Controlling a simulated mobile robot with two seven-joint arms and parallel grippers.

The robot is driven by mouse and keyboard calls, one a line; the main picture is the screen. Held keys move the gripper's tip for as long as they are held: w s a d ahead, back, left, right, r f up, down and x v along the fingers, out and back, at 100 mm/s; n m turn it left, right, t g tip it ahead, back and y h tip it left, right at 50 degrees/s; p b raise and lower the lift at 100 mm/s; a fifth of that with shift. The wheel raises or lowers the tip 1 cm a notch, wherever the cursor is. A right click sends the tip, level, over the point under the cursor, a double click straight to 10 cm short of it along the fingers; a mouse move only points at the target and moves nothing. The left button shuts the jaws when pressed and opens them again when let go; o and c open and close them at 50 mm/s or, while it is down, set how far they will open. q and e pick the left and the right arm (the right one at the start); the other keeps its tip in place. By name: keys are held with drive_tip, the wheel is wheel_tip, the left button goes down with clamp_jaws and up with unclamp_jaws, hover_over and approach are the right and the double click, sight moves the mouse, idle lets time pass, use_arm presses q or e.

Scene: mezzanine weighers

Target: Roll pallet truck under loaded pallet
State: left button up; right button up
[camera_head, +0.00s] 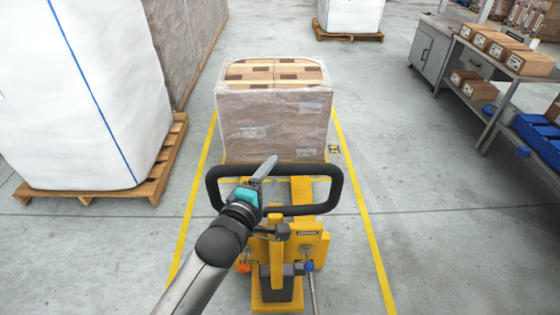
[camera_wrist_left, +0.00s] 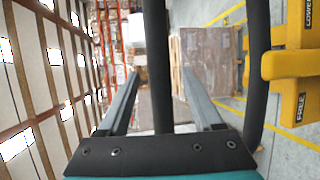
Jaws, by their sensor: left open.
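The yellow pallet truck (camera_head: 312,243) stands in the middle of the head view, with its black loop handle (camera_head: 338,190) toward me. The loaded pallet's film-wrapped brown cartons (camera_head: 273,122) stand straight beyond the truck. The pallet base under them is mostly hidden behind the handle, so I cannot tell how the forks lie to it. My left gripper (camera_head: 264,169) is over the loop handle, its fingers pointing away from me. In the left wrist view its two fingers are apart, with a black handle bar (camera_wrist_left: 155,60) between them. My right gripper is not in view.
Yellow floor lines (camera_head: 371,240) flank the truck and load. A white bulk bag (camera_head: 85,100) on a wooden pallet (camera_head: 90,194) stands close at the left. A bench (camera_head: 492,112) with cartons stands at the right. The floor between the right line and the bench is clear.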

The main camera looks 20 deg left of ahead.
use_arm(q)
drive_tip(key=x, duration=0.6)
clamp_jaws()
idle(0.6)
idle(0.9)
